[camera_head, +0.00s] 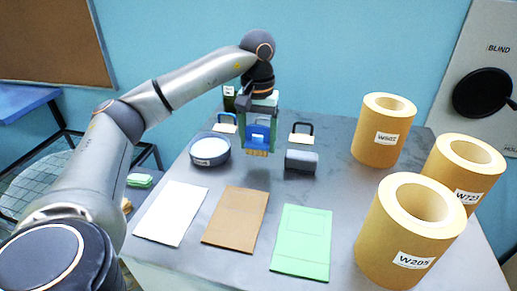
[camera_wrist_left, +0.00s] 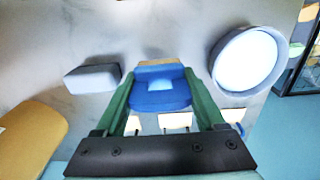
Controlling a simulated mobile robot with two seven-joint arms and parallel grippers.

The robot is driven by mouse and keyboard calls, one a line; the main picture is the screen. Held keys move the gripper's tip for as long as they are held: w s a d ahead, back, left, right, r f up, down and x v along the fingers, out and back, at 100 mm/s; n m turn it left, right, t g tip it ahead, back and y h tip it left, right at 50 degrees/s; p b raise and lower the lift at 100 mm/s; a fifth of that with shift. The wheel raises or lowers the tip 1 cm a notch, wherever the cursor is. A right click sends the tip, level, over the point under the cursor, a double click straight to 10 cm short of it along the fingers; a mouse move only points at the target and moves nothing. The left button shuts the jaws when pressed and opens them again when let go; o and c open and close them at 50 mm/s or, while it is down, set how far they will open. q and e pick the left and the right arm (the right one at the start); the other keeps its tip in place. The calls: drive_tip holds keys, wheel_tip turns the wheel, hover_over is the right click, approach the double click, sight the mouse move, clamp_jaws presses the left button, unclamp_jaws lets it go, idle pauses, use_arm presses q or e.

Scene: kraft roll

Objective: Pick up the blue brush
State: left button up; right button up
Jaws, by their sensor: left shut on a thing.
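The blue brush (camera_head: 257,135) has a blue body with tan bristles at its lower end. My left gripper (camera_head: 259,125) is shut on it, pointing down over the back middle of the grey table. In the left wrist view the blue brush (camera_wrist_left: 160,92) sits between the two green fingers (camera_wrist_left: 162,98). The bristles point down in the head view; I cannot tell whether they touch the table. My right gripper is not in view.
A round dish (camera_head: 210,149) stands left of the brush, a grey block (camera_head: 301,161) right of it. White (camera_head: 171,213), brown (camera_head: 235,218) and green (camera_head: 302,242) sheets lie in front. Kraft rolls (camera_head: 383,130) stand at the right. Small tagged items (camera_head: 302,133) stand behind.

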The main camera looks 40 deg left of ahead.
use_arm(q)
drive_tip(key=s+d+r+p, duration=0.1)
drive_tip(key=s+d+r, duration=0.2)
drive_tip(key=s+r, duration=0.1)
drive_tip(key=s+d+r+p, duration=0.1)
drive_tip(key=s+d+r, duration=0.2)
drive_tip(key=s, duration=0.4)
drive_tip(key=shift+s+d+r, duration=0.25)
drive_tip(key=shift+d+r, duration=0.05)
drive_tip(key=shift+r, duration=0.6)
drive_tip(key=o, duration=0.8)
drive_tip(key=shift+c, duration=0.2)
drive_tip(key=c, duration=0.6)
drive_tip(key=shift+o, duration=0.2)
